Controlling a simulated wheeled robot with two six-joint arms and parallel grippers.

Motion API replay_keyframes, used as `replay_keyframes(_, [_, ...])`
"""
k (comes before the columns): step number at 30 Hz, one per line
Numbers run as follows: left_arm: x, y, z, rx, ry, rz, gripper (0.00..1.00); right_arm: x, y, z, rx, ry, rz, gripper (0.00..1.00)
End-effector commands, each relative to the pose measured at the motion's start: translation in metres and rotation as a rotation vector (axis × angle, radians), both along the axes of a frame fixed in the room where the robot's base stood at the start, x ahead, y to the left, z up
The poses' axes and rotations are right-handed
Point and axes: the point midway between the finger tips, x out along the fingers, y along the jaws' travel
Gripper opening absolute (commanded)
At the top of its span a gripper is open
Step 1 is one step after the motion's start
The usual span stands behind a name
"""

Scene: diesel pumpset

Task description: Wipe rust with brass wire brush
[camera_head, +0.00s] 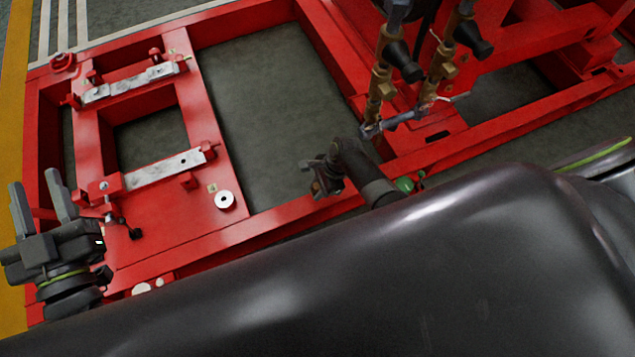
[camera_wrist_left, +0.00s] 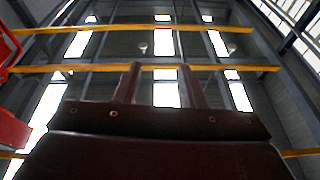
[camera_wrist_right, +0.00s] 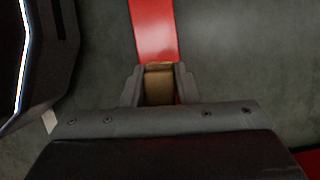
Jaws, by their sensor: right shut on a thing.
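My right gripper (camera_head: 322,180) is over the inner edge of the red frame in the head view, partly hidden by its own wrist. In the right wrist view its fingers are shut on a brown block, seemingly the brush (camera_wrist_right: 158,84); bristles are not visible. A red beam lies beyond it. My left gripper (camera_head: 42,208) is at the far left, fingers apart and pointing up. The left wrist view shows them empty against the ceiling. Two grey metal strips (camera_head: 130,84) (camera_head: 160,170) on the red frame look stained; I cannot tell whether this is rust.
The red frame (camera_head: 215,238) has bolts, brackets and a white ring (camera_head: 225,200). Brass-coloured pipe fittings (camera_head: 379,85) with black parts stand to the right of my right gripper. Grey floor (camera_head: 270,95) shows through the frame's large opening.

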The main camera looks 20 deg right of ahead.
Motion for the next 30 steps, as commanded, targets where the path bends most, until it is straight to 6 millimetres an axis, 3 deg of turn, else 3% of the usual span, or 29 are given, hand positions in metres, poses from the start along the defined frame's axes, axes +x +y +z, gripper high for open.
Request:
replay_keyframes(14, [0.003,0.003,-0.043,-0.06,0.243,0.004,0.36,-0.001,0.0,0.006,0.0,0.001,0.001,0.0])
replay_keyframes(30, [-0.007,0.002,-0.093,-0.123,0.512,-0.001,0.36,-0.002,-0.001,0.012,0.0,0.0,0.002,0.0])
